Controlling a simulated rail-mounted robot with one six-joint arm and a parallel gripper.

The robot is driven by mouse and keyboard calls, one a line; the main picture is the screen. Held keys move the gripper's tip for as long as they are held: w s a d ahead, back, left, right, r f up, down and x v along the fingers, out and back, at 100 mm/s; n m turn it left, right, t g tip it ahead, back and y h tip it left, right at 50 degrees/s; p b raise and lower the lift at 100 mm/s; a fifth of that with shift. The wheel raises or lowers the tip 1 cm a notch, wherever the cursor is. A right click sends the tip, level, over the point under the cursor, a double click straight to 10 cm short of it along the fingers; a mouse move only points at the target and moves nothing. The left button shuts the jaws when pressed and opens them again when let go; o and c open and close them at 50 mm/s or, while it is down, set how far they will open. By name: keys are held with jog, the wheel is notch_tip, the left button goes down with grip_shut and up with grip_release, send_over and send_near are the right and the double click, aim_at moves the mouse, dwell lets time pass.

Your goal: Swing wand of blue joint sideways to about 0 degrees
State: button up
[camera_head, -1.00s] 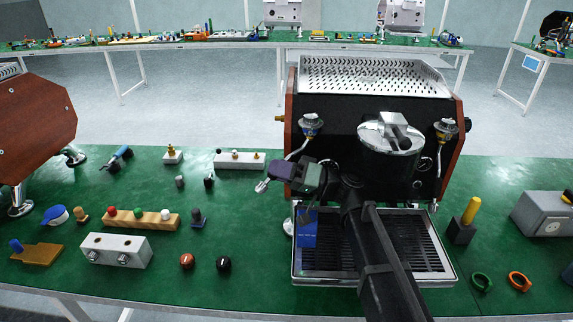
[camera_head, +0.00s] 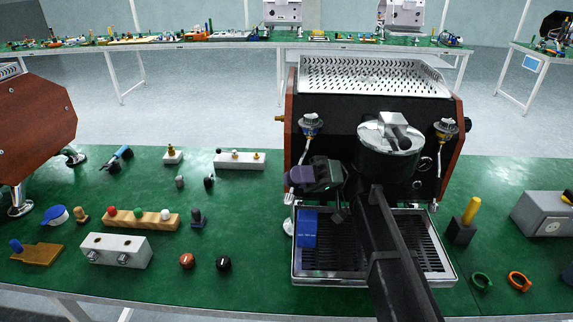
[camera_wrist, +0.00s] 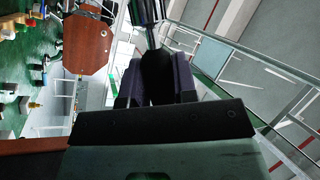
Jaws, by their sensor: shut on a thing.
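The espresso machine (camera_head: 375,110) stands right of centre on the green table. Its left group has a blue joint (camera_head: 311,122) high on the front, with a thin metal wand (camera_head: 304,148) running down from it. My gripper (camera_head: 300,175), with purple fingers, is in front of the machine's left side and shut on the wand's lower part. In the wrist view, the shiny wand (camera_wrist: 150,38) comes down to between the two purple fingers, with a dark part of it between them. The gripper hides part of the wand in the head view, so its exact angle is hard to tell.
The drip tray (camera_head: 428,277) lies below my arm, with a blue block (camera_head: 307,228) at its left. A second wand joint (camera_head: 445,128) is at the machine's right. The table left of the machine holds a wooden peg block (camera_head: 150,219) and other small parts.

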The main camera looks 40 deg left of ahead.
jog(key=shift+d, duration=0.1)
dwell(0.3)
jog(key=shift+o, duration=0.3)
jog(key=shift+w+d, duration=0.35)
jog(key=shift+d, duration=0.35)
jog(key=shift+w+d, duration=0.35)
jog(key=shift+d, duration=0.3)
jog(key=o, duration=0.8)
jog(key=shift+d, duration=0.1)
jog(key=shift+o, duration=0.2)
jog(key=shift+w+f, duration=0.1)
